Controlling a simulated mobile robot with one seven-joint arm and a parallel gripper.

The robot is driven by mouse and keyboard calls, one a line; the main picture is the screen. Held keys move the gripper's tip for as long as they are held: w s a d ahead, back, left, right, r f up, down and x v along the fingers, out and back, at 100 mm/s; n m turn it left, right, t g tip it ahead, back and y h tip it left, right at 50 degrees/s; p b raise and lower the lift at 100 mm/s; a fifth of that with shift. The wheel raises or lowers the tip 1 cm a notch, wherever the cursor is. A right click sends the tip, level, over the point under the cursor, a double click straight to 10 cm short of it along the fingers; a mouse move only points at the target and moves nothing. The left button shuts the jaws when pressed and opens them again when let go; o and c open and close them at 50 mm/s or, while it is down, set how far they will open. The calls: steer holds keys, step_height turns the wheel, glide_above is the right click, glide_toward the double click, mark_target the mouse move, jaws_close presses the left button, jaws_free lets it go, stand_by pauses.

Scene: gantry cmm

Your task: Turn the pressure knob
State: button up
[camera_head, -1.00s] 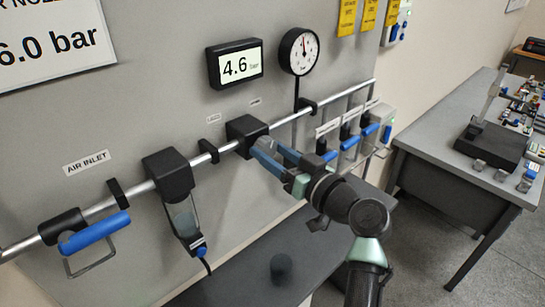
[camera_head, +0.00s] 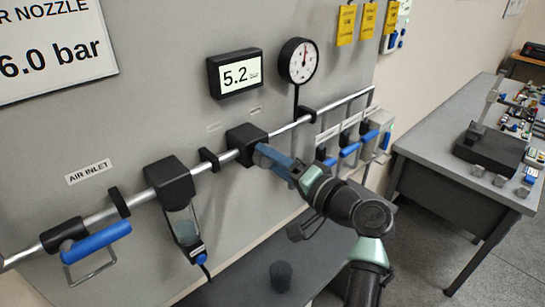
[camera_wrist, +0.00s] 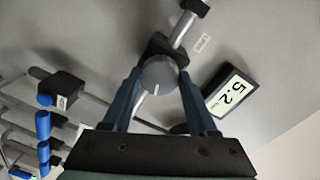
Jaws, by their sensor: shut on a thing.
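The pressure knob (camera_wrist: 158,76) is a round grey knob with a white mark on its face, on the front of a black regulator block on the pipe. The block (camera_head: 246,142) shows in the head view, where my gripper hides the knob. My gripper (camera_wrist: 157,82) is shut on the knob, one blue finger on each side; it also shows in the head view (camera_head: 262,156). The digital display (camera_head: 236,73) reads 5.2, and it shows in the wrist view too (camera_wrist: 230,92). The round dial gauge (camera_head: 298,61) stands right of it, its needle pointing about straight up.
A sign (camera_head: 55,47) at upper left reads 6.0 bar. A filter bowl (camera_head: 182,222) hangs left of the regulator. A blue-handled valve (camera_head: 95,241) is at far left, several more blue handles at right. A grey bench (camera_head: 455,165) stands at right.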

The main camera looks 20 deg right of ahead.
steer(key=shift+m+p, duration=0.4)
steer(key=shift+m, duration=0.9)
steer(key=shift+f, duration=0.1)
steer(key=o, duration=1.4)
steer(key=b+v, duration=0.4)
steer(key=v, duration=0.9)
steer(key=shift+d, duration=0.15)
